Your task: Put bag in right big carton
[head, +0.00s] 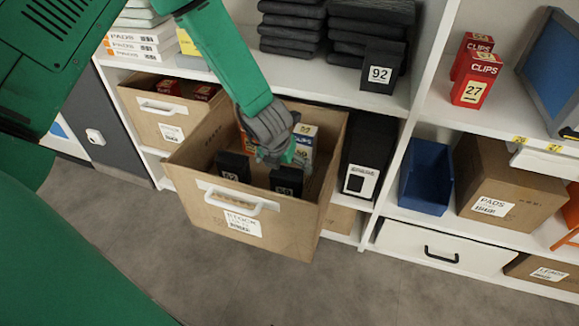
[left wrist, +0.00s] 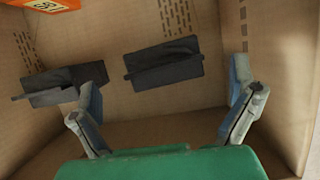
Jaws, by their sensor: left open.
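A big open brown carton (head: 195,190) with a white handle and a STOCK label is in the middle of the head view. Its inside walls (left wrist: 130,25) fill the left wrist view. My left gripper (head: 275,155) is down in its opening. Two dark bag-like items lie on the carton floor: one (left wrist: 163,64) ahead between the fingertips, the other (left wrist: 50,88) by the left finger. In the head view they show as dark shapes (head: 232,167) with white numbers. My right gripper is out of view.
Boxes (head: 303,140) stand inside at the carton's back; an orange one (left wrist: 45,5) is at the wrist view's upper left. White shelves behind hold a smaller carton (head: 160,110), black packs (head: 370,45), a blue bin (head: 426,180) and a PADS carton (head: 500,190). Grey floor in front is clear.

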